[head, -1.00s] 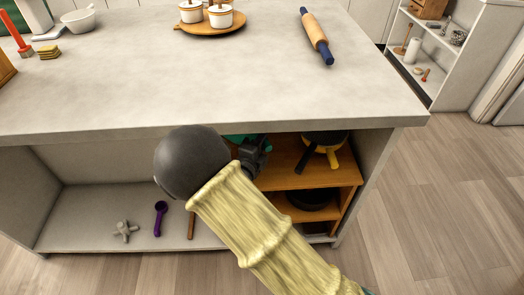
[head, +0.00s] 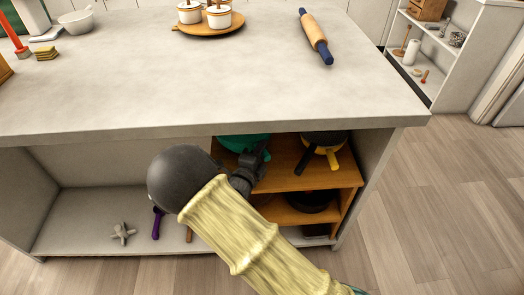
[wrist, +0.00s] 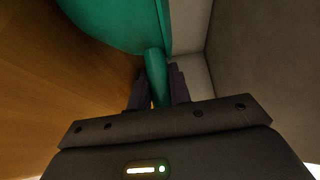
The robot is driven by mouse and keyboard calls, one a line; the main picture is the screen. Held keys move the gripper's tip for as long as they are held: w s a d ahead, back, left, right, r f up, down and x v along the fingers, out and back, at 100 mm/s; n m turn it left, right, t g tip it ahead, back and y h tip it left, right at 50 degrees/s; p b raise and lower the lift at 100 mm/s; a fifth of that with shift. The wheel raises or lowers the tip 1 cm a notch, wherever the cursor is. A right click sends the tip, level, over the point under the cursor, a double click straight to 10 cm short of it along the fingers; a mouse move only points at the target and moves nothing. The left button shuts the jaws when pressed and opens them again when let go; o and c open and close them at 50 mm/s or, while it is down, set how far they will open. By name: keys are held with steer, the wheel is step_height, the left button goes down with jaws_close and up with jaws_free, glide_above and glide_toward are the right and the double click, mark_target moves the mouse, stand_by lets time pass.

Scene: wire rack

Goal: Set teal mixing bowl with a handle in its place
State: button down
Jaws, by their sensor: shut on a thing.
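The teal mixing bowl (head: 240,142) shows at the upper shelf of the wooden rack under the counter, partly hidden by the counter edge and my arm. In the wrist view the bowl (wrist: 120,22) fills the top left, and its handle (wrist: 156,75) runs down between my fingers. My gripper (head: 258,158) is shut on that handle; it also shows in the wrist view (wrist: 158,98). The wooden shelf surface (wrist: 50,90) lies left of the bowl in the wrist view. I cannot tell whether the bowl touches the shelf.
A dark pan with a yellow handle (head: 326,143) sits on the upper shelf to the right. A dark round pan (head: 312,201) is on the shelf below. The counter's front edge (head: 130,133) overhangs the rack. A purple scoop (head: 156,225) and a grey star-shaped thing (head: 123,233) lie at lower left.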

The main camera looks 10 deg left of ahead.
steer(key=c, duration=1.3)
jaws_free()
steer(key=shift+d, duration=0.1)
steer(key=shift+f, duration=0.1)
steer(key=shift+s, duration=0.1)
steer(key=shift+r, duration=0.2)
steer(key=p+v, duration=0.1)
steer(key=v, duration=1.1)
steer(key=shift+f, duration=0.15)
